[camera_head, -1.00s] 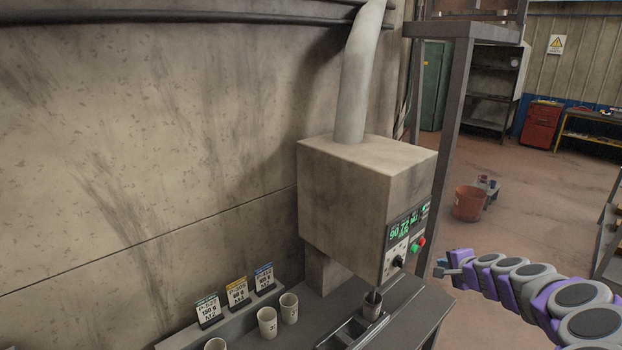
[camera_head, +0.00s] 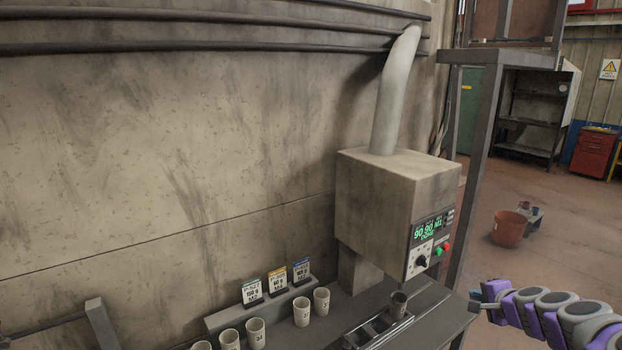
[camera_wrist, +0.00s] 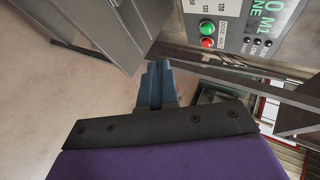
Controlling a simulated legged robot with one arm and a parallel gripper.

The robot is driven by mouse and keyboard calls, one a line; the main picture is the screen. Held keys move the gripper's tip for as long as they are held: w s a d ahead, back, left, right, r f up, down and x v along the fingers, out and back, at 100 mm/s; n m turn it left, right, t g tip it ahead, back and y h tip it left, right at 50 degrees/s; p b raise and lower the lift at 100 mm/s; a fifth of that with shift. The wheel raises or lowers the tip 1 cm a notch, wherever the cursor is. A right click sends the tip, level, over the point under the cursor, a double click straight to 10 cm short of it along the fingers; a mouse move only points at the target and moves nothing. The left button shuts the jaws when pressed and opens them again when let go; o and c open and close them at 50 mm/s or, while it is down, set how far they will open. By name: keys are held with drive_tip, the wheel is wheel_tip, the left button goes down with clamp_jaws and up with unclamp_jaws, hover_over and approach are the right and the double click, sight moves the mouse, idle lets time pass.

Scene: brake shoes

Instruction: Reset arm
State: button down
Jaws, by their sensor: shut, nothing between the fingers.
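My gripper (camera_head: 475,301) is at the lower right in the head view, at the end of my purple and grey arm. It is held just to the right of the workbench edge and below the machine's control panel. In the wrist view my gripper (camera_wrist: 160,84) has its blue-grey fingers together, with nothing held between them. The machine's green and red buttons (camera_wrist: 207,35) show beyond the fingers in the wrist view.
The box-shaped machine (camera_head: 390,200) with a lit display stands over the bench (camera_head: 372,293). A cup (camera_head: 398,305) sits in a metal holder under it. Several more cups (camera_head: 302,311) stand left, before three label cards (camera_head: 276,279). An orange bucket (camera_head: 508,230) is on the open floor.

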drive_tip(key=s+a+r+n+g+y, duration=0.1)
drive_tip(key=s+a+r+n+y, duration=0.15)
drive_tip(key=a, duration=0.65)
drive_tip(key=s+a+r+n+g+y, duration=0.1)
drive_tip(key=a+r+n, duration=0.2)
drive_tip(key=a, duration=0.6)
drive_tip(key=s+a+r+n+g+y+b, duration=0.1)
drive_tip(key=s+a+n+g, duration=0.4)
drive_tip(key=s+a, duration=0.65)
drive_tip(key=s+a+f+n+g+h, duration=0.1)
drive_tip(key=s+a+n, duration=0.15)
drive_tip(key=s, duration=0.45)
drive_tip(key=s+a+f+n+g+h, duration=0.1)
drive_tip(key=s+a+f, duration=0.15)
drive_tip(key=s, duration=0.35)
drive_tip(key=s+d+f+g+h, duration=0.1)
drive_tip(key=s+d+g, duration=0.1)
drive_tip(key=s, duration=0.7)
drive_tip(key=s+d+f+n+g+h+b, duration=0.1)
drive_tip(key=s+d+f+g+h, duration=0.1)
drive_tip(key=s, duration=0.7)
drive_tip(key=shift+s+d+n, duration=0.3)
drive_tip(key=shift+s+d, duration=0.05)
drive_tip(key=shift+d, duration=0.1)
